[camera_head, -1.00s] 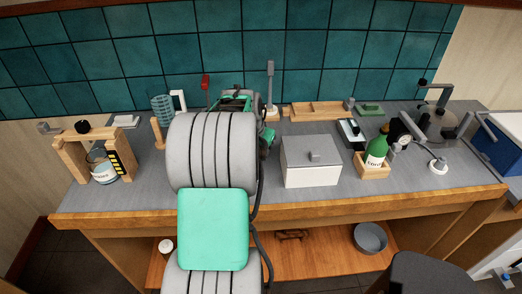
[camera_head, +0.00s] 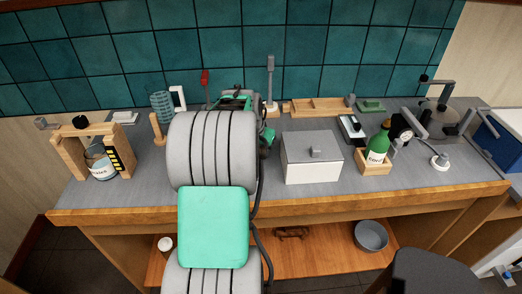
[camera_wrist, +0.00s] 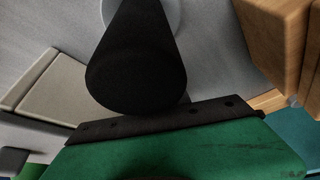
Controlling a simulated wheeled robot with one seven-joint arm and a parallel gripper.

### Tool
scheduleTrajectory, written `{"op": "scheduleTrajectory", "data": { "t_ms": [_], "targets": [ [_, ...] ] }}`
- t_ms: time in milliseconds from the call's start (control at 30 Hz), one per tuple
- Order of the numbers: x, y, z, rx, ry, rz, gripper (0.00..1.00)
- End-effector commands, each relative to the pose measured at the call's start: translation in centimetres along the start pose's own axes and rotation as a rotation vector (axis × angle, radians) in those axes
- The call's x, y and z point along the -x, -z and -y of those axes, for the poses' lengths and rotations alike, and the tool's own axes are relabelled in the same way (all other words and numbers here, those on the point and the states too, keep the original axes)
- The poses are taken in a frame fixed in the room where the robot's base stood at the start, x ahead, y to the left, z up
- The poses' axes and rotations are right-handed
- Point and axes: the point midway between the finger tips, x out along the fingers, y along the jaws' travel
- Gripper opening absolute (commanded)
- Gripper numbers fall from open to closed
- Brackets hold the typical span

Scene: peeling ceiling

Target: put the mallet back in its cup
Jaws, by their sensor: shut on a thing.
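My gripper (camera_head: 237,100) shows as green and dark parts above my grey arm, over the back of the counter. In the wrist view, its green body and black plate fill the lower edge. A thick black cylinder (camera_wrist: 137,70), which looks like part of the mallet, is close before the wrist camera. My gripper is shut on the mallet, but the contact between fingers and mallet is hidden. A pale round piece (camera_wrist: 171,12) shows behind the cylinder's far end. I cannot tell whether it is the cup or whether they touch.
A white lidded box (camera_head: 312,163) stands right of my arm. A wooden tray (camera_head: 318,108), a green bottle (camera_head: 378,146) in a wooden holder and a gauge stand (camera_head: 401,130) lie farther right. A wooden frame (camera_head: 68,162) with a jar is at left.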

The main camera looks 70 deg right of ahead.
Motion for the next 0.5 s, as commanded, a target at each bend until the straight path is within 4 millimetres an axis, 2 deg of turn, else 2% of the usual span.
{"op": "scheduleTrajectory", "data": {
  "t_ms": [67,100,367,500],
  "targets": [
    [-0.07,-0.05,0.06,0.002,0.002,0.0,0.0],
    [-0.08,-0.06,0.06,0.002,0.001,0.001,0.26],
    [-0.11,-0.12,0.06,0.003,0.001,0.002,0.47],
    [-0.12,-0.14,0.05,0.003,0.001,0.003,0.49]
  ]
}}
